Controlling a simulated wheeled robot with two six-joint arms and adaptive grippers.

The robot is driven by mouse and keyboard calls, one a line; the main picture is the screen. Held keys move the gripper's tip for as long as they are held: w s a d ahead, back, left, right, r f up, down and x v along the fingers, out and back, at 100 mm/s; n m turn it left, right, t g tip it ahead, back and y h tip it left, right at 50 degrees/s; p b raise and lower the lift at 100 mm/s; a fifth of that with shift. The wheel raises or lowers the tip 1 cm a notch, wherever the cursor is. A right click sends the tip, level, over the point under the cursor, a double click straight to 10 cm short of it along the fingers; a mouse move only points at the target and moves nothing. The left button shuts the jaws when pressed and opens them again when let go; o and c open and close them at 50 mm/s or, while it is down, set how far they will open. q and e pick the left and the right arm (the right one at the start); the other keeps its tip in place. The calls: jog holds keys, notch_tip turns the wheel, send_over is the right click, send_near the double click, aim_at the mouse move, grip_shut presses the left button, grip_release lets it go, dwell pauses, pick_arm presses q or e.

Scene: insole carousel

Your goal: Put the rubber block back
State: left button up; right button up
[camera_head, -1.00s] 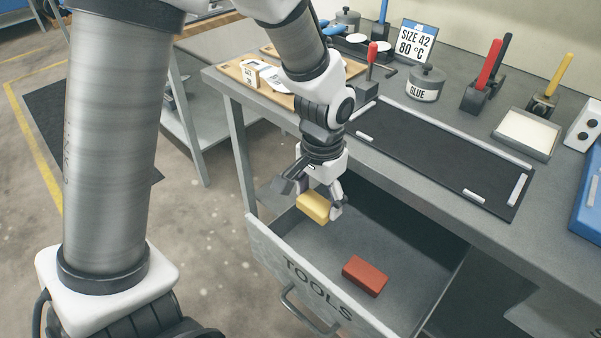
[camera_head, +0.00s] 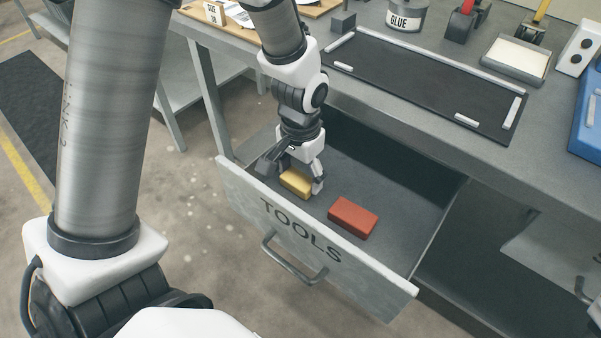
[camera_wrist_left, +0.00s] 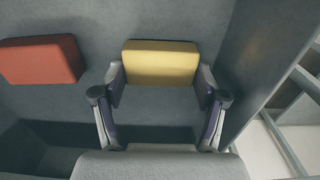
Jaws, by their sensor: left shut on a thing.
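A yellow block (camera_head: 295,184) is held between the fingers of my left gripper (camera_head: 294,179), low inside the open drawer marked TOOLS (camera_head: 345,275). In the left wrist view the yellow block (camera_wrist_left: 160,62) sits level between both fingertips, near a drawer wall on the right. I cannot tell whether its underside touches the drawer floor. A red block (camera_head: 353,218) lies flat on the drawer floor to the right of my gripper, apart from the yellow one. The red block (camera_wrist_left: 40,60) is at the left in the wrist view. My right gripper is not in view.
The drawer's front panel and handle (camera_head: 292,262) stick out from the bench. On the bench are a black mat (camera_head: 425,85) with light strips, a glue pot (camera_head: 405,18) and a white-filled tray (camera_head: 515,60). The drawer floor right of the red block is free.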

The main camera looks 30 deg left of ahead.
aim_at(301, 176)
pick_arm(q)
jog(key=o, duration=0.8)
jog(key=shift+f, duration=0.15)
jog(key=shift+o, duration=0.2)
notch_tip(301, 176, up, 12)
jog(key=p, duration=0.3)
jog(key=shift+r+p, duration=0.2)
jog(key=shift+p, duration=0.1)
